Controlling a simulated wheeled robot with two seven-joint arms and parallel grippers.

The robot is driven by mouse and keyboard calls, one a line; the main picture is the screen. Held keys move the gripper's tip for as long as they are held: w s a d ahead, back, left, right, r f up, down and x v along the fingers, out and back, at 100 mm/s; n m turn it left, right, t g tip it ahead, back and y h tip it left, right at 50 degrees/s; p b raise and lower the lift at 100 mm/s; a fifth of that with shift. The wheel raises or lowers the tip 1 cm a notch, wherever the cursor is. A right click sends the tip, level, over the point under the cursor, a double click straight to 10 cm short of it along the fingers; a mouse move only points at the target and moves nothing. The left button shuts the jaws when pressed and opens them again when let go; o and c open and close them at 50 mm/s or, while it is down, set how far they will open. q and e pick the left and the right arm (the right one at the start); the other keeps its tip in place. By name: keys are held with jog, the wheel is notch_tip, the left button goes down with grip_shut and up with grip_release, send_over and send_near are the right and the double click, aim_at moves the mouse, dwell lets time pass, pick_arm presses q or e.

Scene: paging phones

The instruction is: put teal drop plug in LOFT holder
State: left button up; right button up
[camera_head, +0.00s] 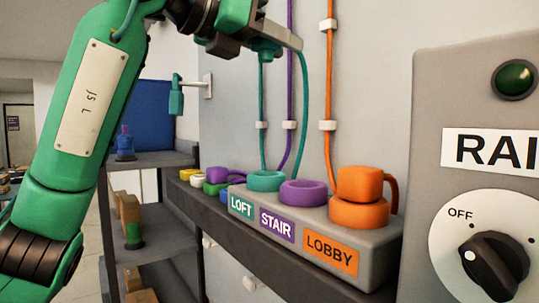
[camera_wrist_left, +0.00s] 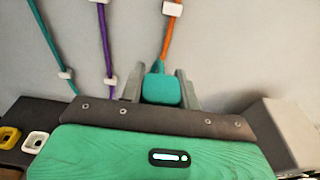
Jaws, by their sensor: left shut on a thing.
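The teal drop plug (camera_head: 264,52) is in my left gripper (camera_head: 268,42), which is shut on it, high in front of the wall. In the left wrist view the plug (camera_wrist_left: 161,89) shows as a rounded teal block between the two grey fingers (camera_wrist_left: 161,92), with its teal cord behind. The LOFT holder (camera_head: 266,181) is a teal ring on a grey stand (camera_head: 375,238), above the LOFT label. It lies well below the gripper, and no plug shows in it. My right gripper is not in view.
Beside it are the purple STAIR ring (camera_head: 303,193) and the LOBBY ring (camera_head: 358,213), which carries an orange plug (camera_head: 359,184). Teal, purple and orange cords run along the wall. Small coloured pieces (camera_head: 214,184) lie left of the stand. A grey dial panel (camera_head: 430,130) stands right.

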pick_arm(q)
jog(key=p, duration=0.3)
send_over(276, 174)
notch_tip(276, 174, down, 12)
jog(key=shift+w+a, duration=0.1)
jog(key=shift+f+p, duration=0.65)
jog(key=shift+f, duration=1.7)
jog(key=shift+f, duration=0.1)
jog(key=shift+f+b, duration=0.25)
jog(key=shift+b, duration=0.05)
jog(key=o, duration=1)
jog(key=shift+r, duration=0.1)
